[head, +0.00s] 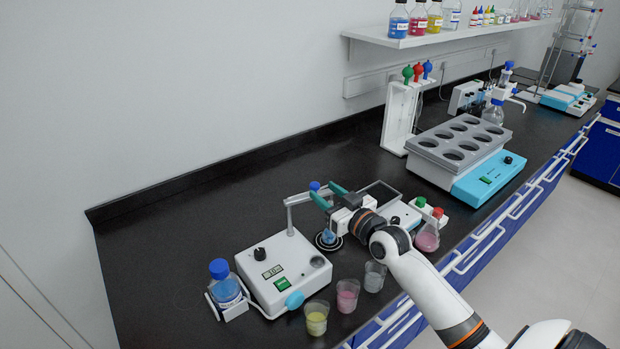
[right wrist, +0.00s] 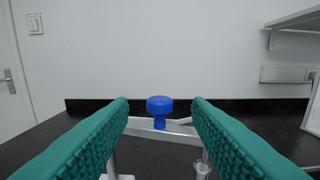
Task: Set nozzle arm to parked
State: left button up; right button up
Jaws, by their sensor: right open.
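The nozzle arm (head: 299,198) is a pale bar on a post rising from a white device (head: 283,268) with a dark knob and a green switch. A blue knob (head: 314,186) stands on the bar. My right gripper (head: 328,194) is open, its teal fingers pointing at the blue knob from the right. In the right wrist view the blue knob (right wrist: 160,104) shows in the gap between the fingertips, apart from both, with the pale bar (right wrist: 150,128) behind and below. The gripper partly hides the arm's far end. My left gripper is not in view.
Cups of yellow (head: 316,318), pink (head: 347,295) and greyish (head: 375,276) liquid stand along the front edge. A blue-capped bottle (head: 225,285) sits left of the device. A pink flask (head: 428,236) and a block with round wells (head: 459,140) are to the right. The back left counter is clear.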

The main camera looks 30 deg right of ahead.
aim_at(318, 187)
jog(key=w, duration=0.4)
jog(key=shift+w+a, duration=0.15)
jog(key=shift+w+a+p, duration=0.1)
jog(key=shift+w+p, duration=0.2)
jog(key=shift+w, duration=0.8)
jog(key=shift+w+f, duration=0.15)
jog(key=shift+w, duration=0.05)
jog(key=shift+c, duration=0.3)
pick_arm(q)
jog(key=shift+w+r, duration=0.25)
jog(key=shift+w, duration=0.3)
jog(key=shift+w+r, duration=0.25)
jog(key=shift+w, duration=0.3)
pick_arm(e)
grip_shut()
